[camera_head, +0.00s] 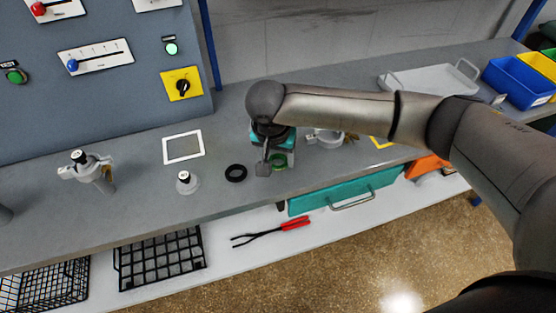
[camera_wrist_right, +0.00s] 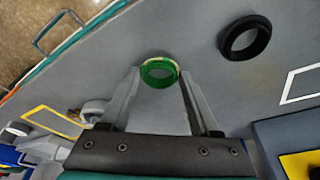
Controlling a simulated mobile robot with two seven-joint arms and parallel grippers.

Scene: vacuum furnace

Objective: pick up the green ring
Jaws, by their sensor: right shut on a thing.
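The green ring (camera_head: 279,161) is at the worktop near its front edge, partly hidden by my right gripper (camera_head: 270,163) in the head view. In the right wrist view the green ring (camera_wrist_right: 159,73) sits between the two fingertips of my right gripper (camera_wrist_right: 159,80), which is shut on it. I cannot tell whether the ring still touches the worktop. My left gripper is not in view.
A black ring (camera_head: 236,173) lies just left of the green one and also shows in the right wrist view (camera_wrist_right: 245,38). A metal clamp fitting (camera_head: 325,138) is to the right. A white square outline (camera_head: 183,147) and a knobbed piece (camera_head: 187,183) are further left.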

